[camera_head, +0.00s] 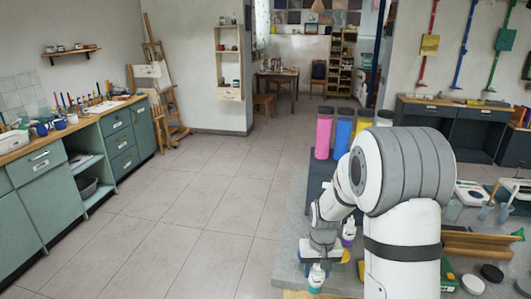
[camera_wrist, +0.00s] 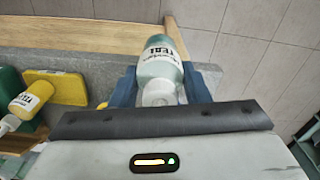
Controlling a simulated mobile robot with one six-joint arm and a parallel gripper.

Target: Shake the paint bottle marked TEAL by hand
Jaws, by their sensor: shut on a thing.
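The paint bottle marked TEAL (camera_wrist: 162,62) is between the two blue fingers of my gripper (camera_wrist: 160,88) in the wrist view. Its label reads upside down there, and its pale cap points toward the camera. My gripper is shut on it. In the head view the bottle (camera_head: 316,279) shows below my gripper (camera_head: 320,256), near the front edge of the grey worktop (camera_head: 291,240). I cannot tell whether the bottle touches the worktop.
A yellow bottle (camera_wrist: 30,100) and a yellow block (camera_wrist: 60,88) show at the left of the wrist view. Pink (camera_head: 323,137) and blue (camera_head: 342,136) cylinders stand farther back. The tiled floor (camera_head: 170,230) left of the worktop is clear.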

